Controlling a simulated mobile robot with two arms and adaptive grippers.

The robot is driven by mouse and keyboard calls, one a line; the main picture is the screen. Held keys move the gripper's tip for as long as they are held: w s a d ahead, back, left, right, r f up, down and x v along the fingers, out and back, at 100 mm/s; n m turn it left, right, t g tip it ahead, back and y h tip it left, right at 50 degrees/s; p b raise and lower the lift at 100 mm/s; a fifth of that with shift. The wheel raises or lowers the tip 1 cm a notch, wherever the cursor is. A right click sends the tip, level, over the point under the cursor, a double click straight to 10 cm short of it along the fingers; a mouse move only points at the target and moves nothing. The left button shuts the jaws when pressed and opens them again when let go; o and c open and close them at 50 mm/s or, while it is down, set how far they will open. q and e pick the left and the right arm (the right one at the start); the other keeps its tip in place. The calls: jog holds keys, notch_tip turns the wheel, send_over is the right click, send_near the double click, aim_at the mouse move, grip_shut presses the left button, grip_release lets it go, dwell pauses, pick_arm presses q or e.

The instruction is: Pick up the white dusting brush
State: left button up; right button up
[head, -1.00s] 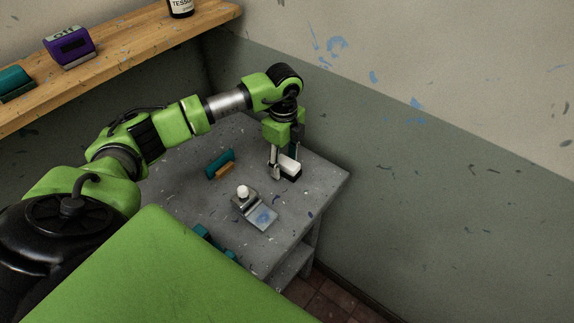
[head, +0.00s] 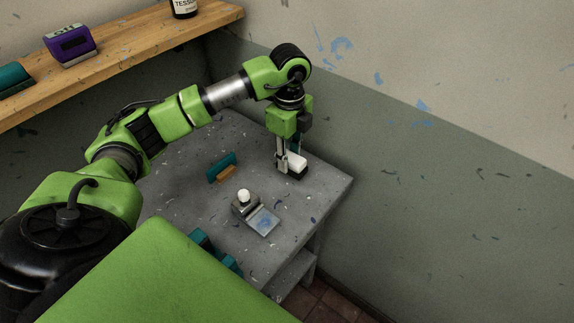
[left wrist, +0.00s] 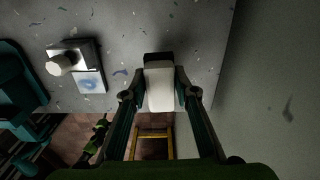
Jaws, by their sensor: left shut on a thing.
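The white dusting brush (head: 297,162) has a white body and a dark end. It is at the far right part of the grey table (head: 325,185). My left gripper (head: 287,167) points down and is shut on the brush. In the left wrist view the brush (left wrist: 159,88) sits between the two fingers (left wrist: 159,94), its dark end showing beyond the white body. I cannot tell whether it touches the table.
A grey device with a white knob and a blue-smeared plate (head: 263,221) stands nearer on the table. A teal and orange tool (head: 222,168) lies left of the brush. A wall rises at the right. A wooden shelf (head: 130,48) is at upper left.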

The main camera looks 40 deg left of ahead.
aim_at(294, 165)
pick_arm(q)
jog(key=d+r, duration=0.1)
jog(key=s+d+r, duration=0.1)
jog(key=s+d+r+b, duration=0.1)
jog(key=r, duration=0.1)
jog(key=shift+r, duration=0.1)
jog(key=s+d+r+b, duration=0.1)
jog(key=s+d+r, duration=0.3)
jog(key=s+d, duration=0.1)
jog(key=shift+s+d, duration=0.3)
jog(key=shift+d, duration=0.6)
jog(key=shift+o, duration=0.7)
jog(key=shift+f, duration=0.1)
jog(key=shift+w, duration=0.1)
